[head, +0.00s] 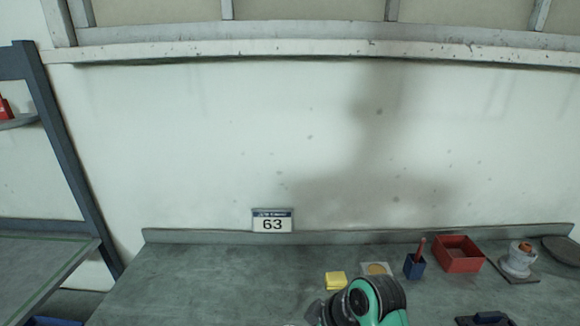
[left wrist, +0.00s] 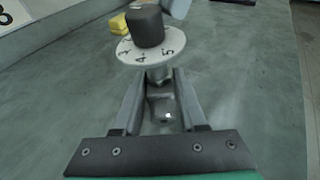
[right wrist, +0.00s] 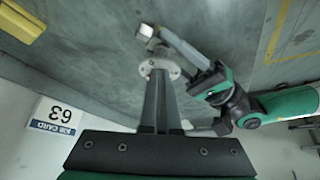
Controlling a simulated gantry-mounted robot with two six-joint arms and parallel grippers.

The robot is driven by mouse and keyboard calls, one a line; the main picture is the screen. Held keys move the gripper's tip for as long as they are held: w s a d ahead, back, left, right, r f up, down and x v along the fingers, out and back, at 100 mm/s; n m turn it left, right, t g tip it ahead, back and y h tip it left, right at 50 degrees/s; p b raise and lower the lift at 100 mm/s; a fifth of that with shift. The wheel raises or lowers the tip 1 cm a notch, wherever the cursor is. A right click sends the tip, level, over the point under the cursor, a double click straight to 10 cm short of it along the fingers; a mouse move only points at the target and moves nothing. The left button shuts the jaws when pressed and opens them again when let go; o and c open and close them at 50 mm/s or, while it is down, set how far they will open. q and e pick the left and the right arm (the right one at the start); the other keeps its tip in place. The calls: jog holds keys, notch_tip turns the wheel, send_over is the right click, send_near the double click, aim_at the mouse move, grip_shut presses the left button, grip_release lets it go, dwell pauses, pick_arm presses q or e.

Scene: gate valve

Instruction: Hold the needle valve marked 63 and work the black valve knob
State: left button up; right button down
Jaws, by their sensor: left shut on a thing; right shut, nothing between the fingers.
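The needle valve has a white dial (left wrist: 152,46) with numbers, 3, 4 and 5 readable, and a black knob (left wrist: 146,26) standing on it. My left gripper (left wrist: 160,88) is shut on the valve's metal body below the dial. A pale grey piece, probably my right gripper's tip, shows close to the knob in the left wrist view. In the right wrist view my right gripper (right wrist: 158,76) is shut, its tips by a pale disc-shaped part of the valve (right wrist: 160,68). I cannot tell whether they touch. The 63 sign (head: 272,221) stands at the table's back edge.
A yellow block (head: 336,280), a blue holder (head: 414,267), a red box (head: 459,254) and a white pot-like object (head: 518,262) stand on the right of the table. A dark object (head: 486,319) lies at the front right. The table's left part is clear.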

notch_tip(320, 180, up, 6)
jog(key=shift+s+d, duration=0.15)
jog(key=shift+d, duration=0.2)
dwell(0.4)
notch_tip(320, 180, down, 6)
jog(key=shift+s, duration=0.4)
dwell(0.5)
jog(key=shift+w+a, duration=0.4)
jog(key=shift+a, duration=0.1)
dwell(1.0)
